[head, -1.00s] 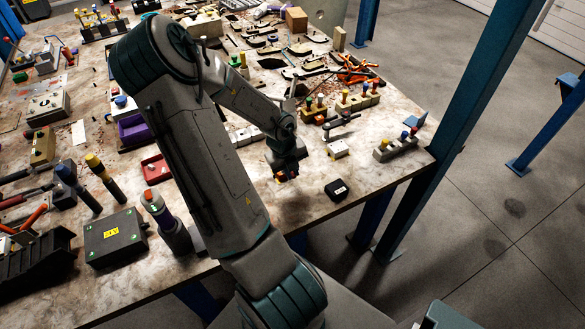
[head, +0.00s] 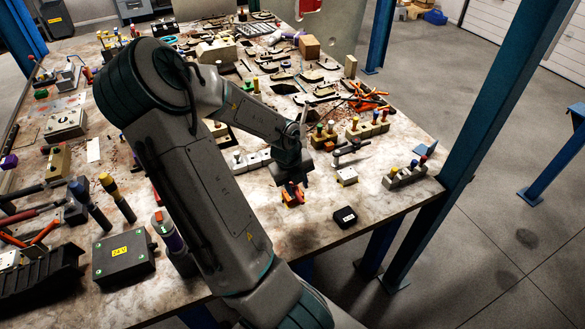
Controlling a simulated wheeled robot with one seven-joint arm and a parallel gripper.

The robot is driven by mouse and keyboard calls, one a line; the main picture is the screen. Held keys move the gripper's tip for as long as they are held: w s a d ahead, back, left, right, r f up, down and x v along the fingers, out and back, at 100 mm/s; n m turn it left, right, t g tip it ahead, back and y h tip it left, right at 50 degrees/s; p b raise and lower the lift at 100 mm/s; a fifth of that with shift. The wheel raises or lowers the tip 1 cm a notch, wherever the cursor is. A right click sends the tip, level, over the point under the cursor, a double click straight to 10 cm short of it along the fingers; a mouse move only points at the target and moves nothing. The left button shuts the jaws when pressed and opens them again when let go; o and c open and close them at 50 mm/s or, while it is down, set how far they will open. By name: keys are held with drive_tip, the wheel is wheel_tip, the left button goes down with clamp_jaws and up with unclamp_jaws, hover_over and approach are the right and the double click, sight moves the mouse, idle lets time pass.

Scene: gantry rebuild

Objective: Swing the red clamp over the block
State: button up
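My gripper (head: 292,187) points down over the table, left of a small pale block (head: 347,176). A small red and orange piece (head: 293,197) shows right at its fingertips. I cannot tell whether the fingers hold it, touch it or only stand over it, and the finger gap is too small to see. A grey lever-type clamp (head: 352,148) with a dark end lies just behind the pale block, apart from my gripper. No part is clearly recognisable as the red clamp; the area under my gripper is partly hidden by my wrist.
A small black box (head: 345,216) sits near the front table edge. A rack with coloured knobs (head: 408,174) stands at the right corner, near a blue post (head: 470,140). More knobbed blocks (head: 367,129) stand behind. A black 24 V box (head: 123,256) is at front left.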

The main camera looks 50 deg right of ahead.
wheel_tip(320, 180, up, 7)
drive_tip(key=a, duration=0.1)
drive_tip(key=shift+w+a+r, duration=0.15)
drive_tip(key=shift+w+r, duration=0.05)
drive_tip(key=shift+w, duration=0.1)
idle(0.5)
